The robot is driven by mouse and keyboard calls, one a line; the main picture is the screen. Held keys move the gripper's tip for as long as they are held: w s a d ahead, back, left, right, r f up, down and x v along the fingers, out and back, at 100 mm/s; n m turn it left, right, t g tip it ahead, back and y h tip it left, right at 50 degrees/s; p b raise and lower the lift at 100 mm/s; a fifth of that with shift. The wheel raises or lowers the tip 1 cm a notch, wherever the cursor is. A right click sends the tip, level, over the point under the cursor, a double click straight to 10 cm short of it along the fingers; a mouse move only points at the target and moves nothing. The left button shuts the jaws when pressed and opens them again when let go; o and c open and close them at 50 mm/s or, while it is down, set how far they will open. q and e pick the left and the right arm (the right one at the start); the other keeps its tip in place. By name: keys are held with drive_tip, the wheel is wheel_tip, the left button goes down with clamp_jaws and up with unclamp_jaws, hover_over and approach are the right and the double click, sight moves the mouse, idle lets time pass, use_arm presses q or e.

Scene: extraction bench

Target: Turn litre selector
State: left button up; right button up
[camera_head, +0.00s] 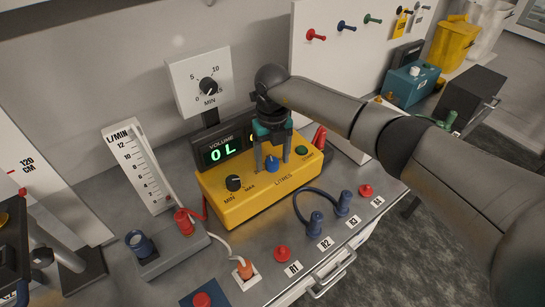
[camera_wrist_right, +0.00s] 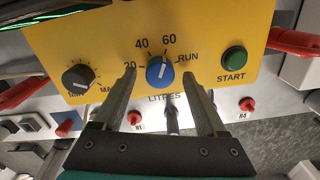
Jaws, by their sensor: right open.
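The litre selector is a blue knob (camera_head: 272,164) on the sloping face of a yellow box (camera_head: 230,208) with the label LITRES. In the right wrist view the knob (camera_wrist_right: 160,72) has 20, 40, 60 and RUN around it. Its pale pointer is toward the top of the dial, but its exact setting is hard to tell. My right gripper (camera_head: 273,160) is open and points down over the box. In the right wrist view its fingertips (camera_wrist_right: 158,77) lie on either side of the knob, with visible gaps. My left gripper is not in view.
A black MIN–MAX knob (camera_head: 233,183) and a green START button (camera_head: 301,150) flank the selector. A green VOLUME display (camera_head: 221,152) reading 0 L stands behind. Red plugs (camera_head: 282,253) and blue plugs (camera_head: 315,224) with a cable sit in front.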

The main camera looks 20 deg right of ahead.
drive_tip(key=shift+f, duration=0.1)
clamp_jaws()
idle(0.6)
